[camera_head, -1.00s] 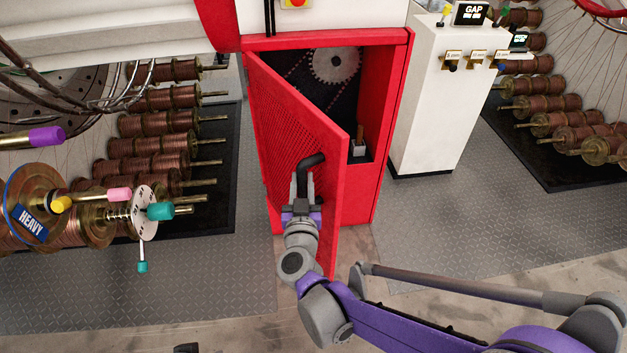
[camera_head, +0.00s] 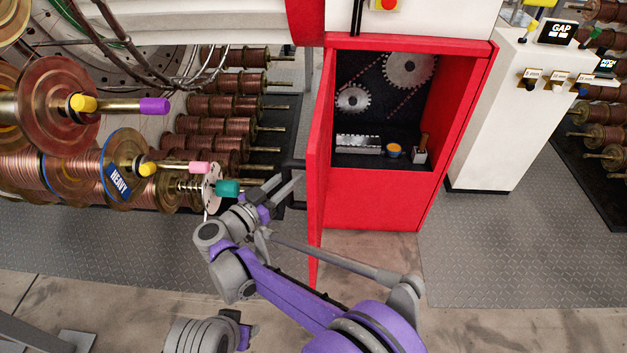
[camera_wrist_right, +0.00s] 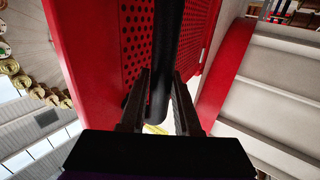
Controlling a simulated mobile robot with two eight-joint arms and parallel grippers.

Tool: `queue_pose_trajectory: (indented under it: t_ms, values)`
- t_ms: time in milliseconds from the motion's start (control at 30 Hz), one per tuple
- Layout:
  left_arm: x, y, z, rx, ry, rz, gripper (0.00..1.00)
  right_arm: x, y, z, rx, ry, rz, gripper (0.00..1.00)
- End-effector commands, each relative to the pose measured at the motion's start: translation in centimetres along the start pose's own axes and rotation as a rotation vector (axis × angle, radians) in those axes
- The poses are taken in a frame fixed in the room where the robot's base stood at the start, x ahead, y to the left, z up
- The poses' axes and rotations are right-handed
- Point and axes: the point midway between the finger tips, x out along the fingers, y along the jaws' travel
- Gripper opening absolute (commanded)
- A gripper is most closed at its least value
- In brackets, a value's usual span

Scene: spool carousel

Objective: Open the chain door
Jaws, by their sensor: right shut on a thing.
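The red chain door (camera_head: 319,165) stands swung out from its red cabinet (camera_head: 470,110) and shows nearly edge-on in the head view. Its black bar handle (camera_head: 296,163) sticks out on the door's left side. My right gripper (camera_head: 283,190) is shut on this handle. In the right wrist view the handle (camera_wrist_right: 166,50) runs between the two fingers (camera_wrist_right: 158,105), in front of the door's perforated red panel (camera_wrist_right: 137,40). Part of my left arm, apparently its wrist and gripper (camera_head: 243,332), shows at the bottom of the head view; its finger state is unclear.
Inside the cabinet are two toothed wheels (camera_head: 409,68), a metal block (camera_head: 358,144), a small orange-and-blue cup (camera_head: 394,151) and a small handled item (camera_head: 420,154). Copper spools (camera_head: 125,180) stand close left of the door. A white GAP console (camera_head: 500,125) stands right. Floor before the cabinet is clear.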

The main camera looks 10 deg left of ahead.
Motion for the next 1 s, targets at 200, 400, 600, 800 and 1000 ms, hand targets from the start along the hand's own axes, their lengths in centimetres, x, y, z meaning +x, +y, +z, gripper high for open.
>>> queue_pose_trajectory:
  t_ms: [200,400,600,800,1000]
  values:
    - [-0.6,0.0,-0.2,0.0,0.002,0.0,0.5,-1.2,-3.2,0.0,0.0,0.0,0.074,0.0]
    - [-0.9,0.0,-0.3,0.0,0.003,0.0,0.5,-1.7,-4.8,0.0,0.0,0.0,0.117,0.0]
    - [-1.0,0.0,-0.3,0.0,0.004,0.0,0.5,-1.9,-5.5,0.0,0.0,0.0,0.136,0.0]
    - [-1.0,0.0,-0.3,0.0,0.004,0.0,0.5,-1.9,-5.7,0.0,0.0,0.001,0.14,0.0]
    - [-1.0,0.0,-0.3,0.0,0.004,0.0,0.5,-1.9,-5.6,-0.1,0.0,0.002,0.14,0.0]
